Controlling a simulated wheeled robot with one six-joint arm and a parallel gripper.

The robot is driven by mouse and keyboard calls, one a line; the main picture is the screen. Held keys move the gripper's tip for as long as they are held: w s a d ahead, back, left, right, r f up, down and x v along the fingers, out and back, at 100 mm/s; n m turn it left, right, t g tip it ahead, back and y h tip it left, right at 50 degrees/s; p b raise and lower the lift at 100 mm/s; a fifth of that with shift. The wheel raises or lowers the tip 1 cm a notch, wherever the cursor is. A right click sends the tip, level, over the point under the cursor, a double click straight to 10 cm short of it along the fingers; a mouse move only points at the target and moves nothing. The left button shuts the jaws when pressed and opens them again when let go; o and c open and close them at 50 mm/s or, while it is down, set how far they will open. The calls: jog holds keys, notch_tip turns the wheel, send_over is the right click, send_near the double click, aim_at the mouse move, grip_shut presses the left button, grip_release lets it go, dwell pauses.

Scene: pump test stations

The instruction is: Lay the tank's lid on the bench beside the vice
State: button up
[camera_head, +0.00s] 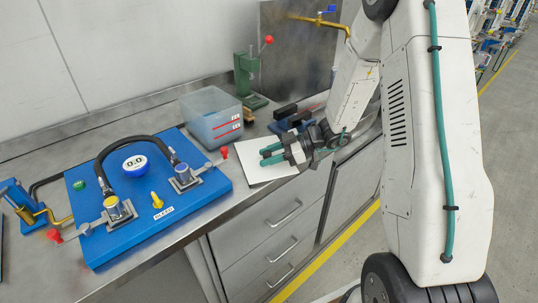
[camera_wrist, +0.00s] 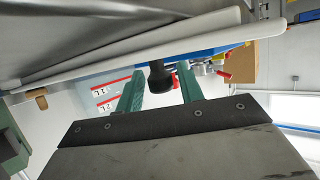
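The tank (camera_head: 208,121) is an uncovered, clear grey-blue box on the bench. The white square lid (camera_head: 253,167) is low over the bench top, in front of the tank and beside the blue vice with dark jaws (camera_head: 286,112). It appears flat on the steel, though contact is hard to judge. In the wrist view the lid (camera_wrist: 120,62) shows nearly edge-on, with its black knob (camera_wrist: 160,78). My gripper (camera_wrist: 159,68) has its teal fingers on either side of the knob, with a thin gap visible at each side. The gripper (camera_head: 264,156) also shows over the lid in the head view.
A blue pump panel (camera_head: 205,203) with gauge, hose and valves fills the bench (camera_head: 160,245) to the left. A green press (camera_head: 243,75) with a red knob stands behind the tank. A brass tap (camera_head: 320,20) reaches over at the back. Drawers (camera_head: 275,215) lie below the front edge.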

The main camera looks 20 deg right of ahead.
jog(key=shift+o, duration=0.3)
jog(key=shift+r, duration=0.1)
jog(key=shift+d+r, duration=0.2)
jog(key=shift+d, duration=0.05)
jog(key=v, duration=1.1)
jog(key=s+a+r+m+g+h, duration=0.55)
jog(key=s+a+r, duration=0.6)
jog(key=s, duration=0.35)
jog(key=s+d+r+m+t+h, duration=0.1)
jog(key=s+r+m+h, duration=0.1)
jog(key=s, duration=0.4)
jog(key=s+d+r+m+t+h, duration=0.1)
jog(key=s+r+m+h, duration=0.1)
jog(key=s+m+h, duration=0.3)
jog(key=shift+s+d+r+m, duration=0.3)
jog(key=shift+s+m, duration=0.45)
jog(key=shift+s, duration=0.45)
